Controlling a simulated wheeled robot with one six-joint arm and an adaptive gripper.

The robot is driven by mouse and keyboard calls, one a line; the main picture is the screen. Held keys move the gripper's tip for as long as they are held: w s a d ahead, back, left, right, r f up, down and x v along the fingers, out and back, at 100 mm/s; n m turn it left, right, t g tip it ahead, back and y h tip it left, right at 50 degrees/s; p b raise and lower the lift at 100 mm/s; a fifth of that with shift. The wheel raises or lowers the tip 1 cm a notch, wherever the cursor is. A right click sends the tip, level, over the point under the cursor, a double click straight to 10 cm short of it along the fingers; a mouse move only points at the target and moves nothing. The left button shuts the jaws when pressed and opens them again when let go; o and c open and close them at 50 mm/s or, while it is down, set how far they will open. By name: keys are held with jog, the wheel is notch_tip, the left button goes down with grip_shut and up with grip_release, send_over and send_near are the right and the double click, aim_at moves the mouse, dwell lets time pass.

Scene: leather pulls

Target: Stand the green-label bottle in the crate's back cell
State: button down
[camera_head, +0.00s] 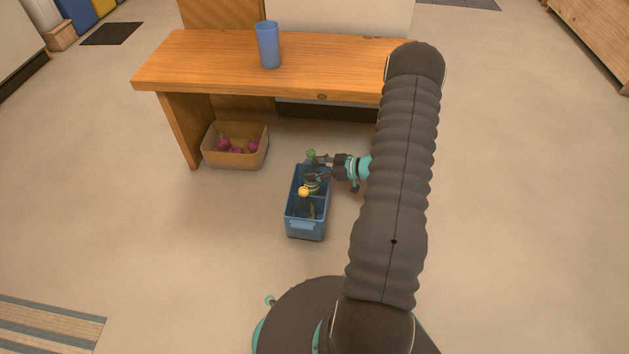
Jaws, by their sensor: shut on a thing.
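The blue crate (306,226) stands on the floor in front of the wooden bench, its long side running front to back. My gripper (318,167) reaches in from the right over the crate's back part. It is shut on the green-label bottle (311,155), whose green top shows just beyond the fingers. The bottle looks about upright, at or just above the back cell. The fingers and crate walls hide much of it, so I cannot tell whether its base touches the crate floor. An orange-topped bottle (304,191) stands in the crate's front part.
The wooden bench (190,62) stands behind the crate, with a blue cup (268,45) on top. A tan bin (235,158) with several dark pink round things sits under its left side. The floor left and front of the crate is clear.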

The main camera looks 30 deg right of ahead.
jog(key=shift+f+b, duration=0.35)
jog(key=shift+f, duration=1.85)
jog(key=shift+c, duration=2.4)
grip_release()
jog(key=shift+r, duration=0.2)
jog(key=p+v, duration=0.1)
jog(key=v, duration=1.1)
jog(key=shift+w, duration=0.1)
